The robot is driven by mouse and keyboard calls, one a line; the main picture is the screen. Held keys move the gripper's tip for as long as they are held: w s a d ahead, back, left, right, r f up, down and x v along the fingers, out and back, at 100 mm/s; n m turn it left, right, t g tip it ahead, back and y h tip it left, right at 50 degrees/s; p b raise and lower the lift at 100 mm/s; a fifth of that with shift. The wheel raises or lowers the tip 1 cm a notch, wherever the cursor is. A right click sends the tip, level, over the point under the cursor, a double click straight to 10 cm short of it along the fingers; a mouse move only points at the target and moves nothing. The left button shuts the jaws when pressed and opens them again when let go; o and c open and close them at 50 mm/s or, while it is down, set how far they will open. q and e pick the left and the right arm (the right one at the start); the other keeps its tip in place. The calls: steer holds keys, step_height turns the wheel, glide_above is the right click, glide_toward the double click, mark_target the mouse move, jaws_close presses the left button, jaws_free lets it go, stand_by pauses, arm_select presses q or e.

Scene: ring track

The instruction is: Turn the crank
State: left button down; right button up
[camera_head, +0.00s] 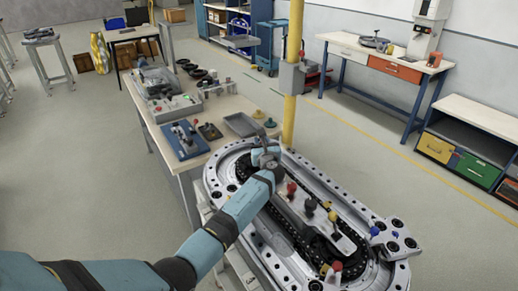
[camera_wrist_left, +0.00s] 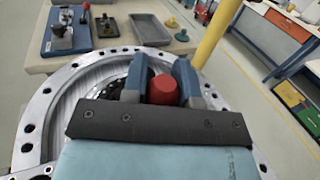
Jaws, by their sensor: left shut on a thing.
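The oval ring track (camera_head: 213,180) lies at the lower middle of the head view, a grey metal loop with dark holes and a dark inner track. My left arm reaches over it from the lower left. My left gripper (camera_head: 264,153) is at the track's far end. In the left wrist view, my left gripper (camera_wrist_left: 161,76) has its two blue-grey fingers on either side of a red knob (camera_wrist_left: 163,90), and is shut on it. This looks like the crank handle; the rest of the crank is hidden by the gripper. My right gripper is not in view.
A workbench (camera_head: 222,140) with tools and a grey tray (camera_head: 242,124) stands beyond the track. A yellow post (camera_head: 292,70) rises near its far end. Red, black and yellow knobs (camera_head: 310,206) stand on the central plate. A red-topped part (camera_head: 336,267) sits at the near end.

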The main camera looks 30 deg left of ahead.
arm_select(q)
steer(key=shift+w+d+n+g+y+b, duration=0.1)
steer(key=shift+w+n+g+y+b, duration=0.2)
steer(key=shift+n+g+y+b, duration=0.5)
steer(key=shift+w+d+n+g+y+b, duration=0.1)
steer(key=shift+w+n+g+y+b, duration=0.15)
steer(key=shift+n+g+y+b, duration=0.55)
steer(key=shift+g+y, duration=0.3)
steer(key=shift+r, duration=0.1)
steer(key=c, duration=0.9)
jaws_free()
steer(key=v, duration=1.3)
steer(key=shift+s+d, duration=0.2)
steer(key=shift+d, duration=0.2)
